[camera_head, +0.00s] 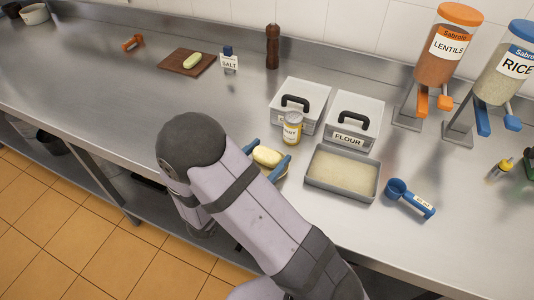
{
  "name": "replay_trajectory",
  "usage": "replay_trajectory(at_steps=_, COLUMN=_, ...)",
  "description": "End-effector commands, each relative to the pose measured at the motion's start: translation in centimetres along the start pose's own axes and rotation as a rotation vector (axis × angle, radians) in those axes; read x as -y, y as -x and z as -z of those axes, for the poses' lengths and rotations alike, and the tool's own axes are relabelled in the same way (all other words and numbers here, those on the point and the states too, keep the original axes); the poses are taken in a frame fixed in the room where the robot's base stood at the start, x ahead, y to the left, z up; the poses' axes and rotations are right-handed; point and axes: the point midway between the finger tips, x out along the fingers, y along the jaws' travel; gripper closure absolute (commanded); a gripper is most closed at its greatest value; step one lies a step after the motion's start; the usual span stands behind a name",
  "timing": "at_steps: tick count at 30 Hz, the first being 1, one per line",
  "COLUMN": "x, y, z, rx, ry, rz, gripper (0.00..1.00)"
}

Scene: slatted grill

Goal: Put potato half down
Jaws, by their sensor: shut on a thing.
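My gripper (265,158) reaches over the steel counter near its front edge, with one blue finger on each side of a yellow potato half (268,155). It is shut on the potato half. My arm hides part of the gripper and what lies below it, so I cannot tell whether the potato half touches anything underneath. Another pale yellow-green piece, which looks like a potato half (192,60), lies on a brown wooden board (176,68) at the back left.
A grey tray of pale grains or powder (341,173) is right of my gripper. A yellow-labelled jar (292,129), a lidded box (298,104) and the flour box (351,122) stand behind. A blue scoop (409,196) lies right. The counter (90,85) is mostly clear at left.

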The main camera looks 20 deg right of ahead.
Motion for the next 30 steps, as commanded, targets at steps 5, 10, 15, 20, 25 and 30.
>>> replay_trajectory(at_steps=5, x=0.02, y=0.0, z=0.0, rx=-0.001, ry=-0.001, rz=0.0, gripper=0.53)
replay_trajectory(at_steps=10, x=0.02, y=-0.02, z=-0.33, rx=-0.001, ry=0.0, rz=0.0, gripper=0.53)
replay_trajectory(at_steps=15, x=0.02, y=-0.02, z=-0.41, rx=0.0, ry=0.0, rz=0.0, gripper=0.1)
replay_trajectory(at_steps=20, x=0.02, y=-0.02, z=-0.39, rx=0.0, ry=0.0, rz=0.0, gripper=0.1)
replay_trajectory(at_steps=25, x=0.02, y=-0.02, z=-0.45, rx=0.0, ry=-0.001, rz=0.0, gripper=0.1)
replay_trajectory(at_steps=30, x=0.15, y=0.79, z=-0.51, rx=0.0, ry=-0.001, rz=0.004, gripper=0.1)
